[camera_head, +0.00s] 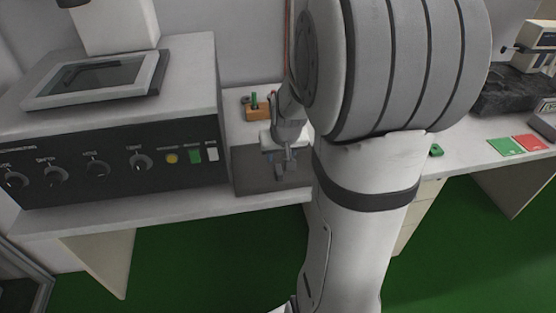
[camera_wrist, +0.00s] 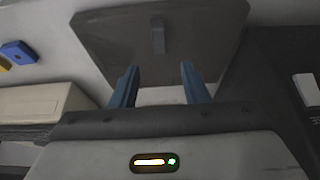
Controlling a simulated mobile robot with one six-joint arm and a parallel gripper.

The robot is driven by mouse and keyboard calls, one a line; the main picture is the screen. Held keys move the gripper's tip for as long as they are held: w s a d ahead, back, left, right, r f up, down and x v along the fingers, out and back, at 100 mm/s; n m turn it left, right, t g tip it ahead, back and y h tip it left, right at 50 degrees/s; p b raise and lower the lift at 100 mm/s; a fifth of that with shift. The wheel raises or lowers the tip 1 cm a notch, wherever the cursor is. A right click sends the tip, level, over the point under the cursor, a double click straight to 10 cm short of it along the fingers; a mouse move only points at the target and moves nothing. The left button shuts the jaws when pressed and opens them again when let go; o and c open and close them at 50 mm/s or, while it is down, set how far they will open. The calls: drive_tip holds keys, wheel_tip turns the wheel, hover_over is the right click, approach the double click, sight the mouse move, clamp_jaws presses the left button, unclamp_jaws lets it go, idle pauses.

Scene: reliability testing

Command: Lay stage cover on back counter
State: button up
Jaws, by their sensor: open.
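My gripper (camera_head: 287,166) is over the plate in the head view. In the wrist view its two blue fingers (camera_wrist: 160,68) are apart, with nothing between them. The handle shows beyond the fingertips, roughly in line with the gap. My arm hides part of the counter in the head view.
The control box (camera_head: 110,165) with knobs and a tilted screen stands close at left. An orange block with a green peg (camera_head: 256,108) is behind the plate. Green and red cards (camera_head: 518,145) and a dark slab lie on the counter at right. A blue block (camera_wrist: 18,52) shows in the wrist view.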

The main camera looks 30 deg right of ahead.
drive_tip(key=s+a+r+n+g, duration=0.1)
drive_tip(key=s+a+r, duration=0.2)
drive_tip(key=s+a, duration=0.4)
drive_tip(key=s+a+r+n+g+y, duration=0.1)
drive_tip(key=s+a+r+n, duration=0.1)
drive_tip(key=s+a, duration=0.4)
drive_tip(key=s+r, duration=0.1)
drive_tip(key=s, duration=0.1)
drive_tip(key=shift+s+a+r, duration=0.25)
drive_tip(key=shift+s+a, duration=0.1)
drive_tip(key=w+p+v, duration=0.1)
drive_tip(key=p+v, duration=0.5)
drive_tip(key=shift+r, duration=0.2)
drive_tip(key=shift+s+d, duration=0.1)
idle(0.7)
